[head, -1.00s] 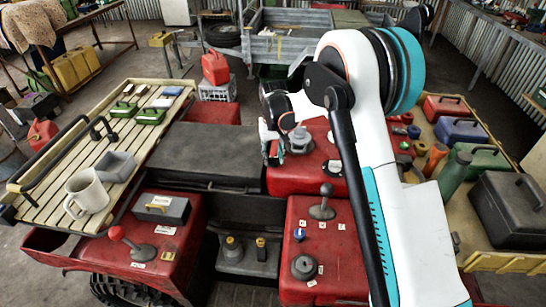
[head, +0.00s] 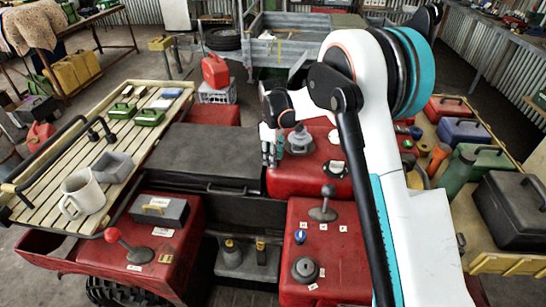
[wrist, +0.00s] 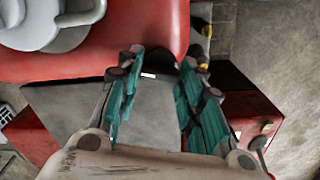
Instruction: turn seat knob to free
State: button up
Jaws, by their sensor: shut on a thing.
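My gripper (head: 272,160) points down at the left edge of the rear red panel, left of a grey knob (head: 299,141) on a round base. The grey knob (wrist: 38,22) shows there at the upper left, clear of both fingers. Another round grey knob (head: 305,268) sits on the front red panel. No label is readable, so I cannot tell which is the seat knob.
A black seat (head: 205,157) lies left of my gripper. A grey lever (head: 323,206) and a red-knobbed lever (head: 125,246) stand up from the red panels. A slatted rack (head: 70,165) holds a mug (head: 85,193). A toolbox (head: 512,208) stands at right.

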jog(key=shift+n, duration=1.7)
jog(key=o, duration=1.1)
jog(key=shift+c, duration=0.2)
jog(key=shift+r, duration=0.1)
notch_tip(320, 180, up, 12)
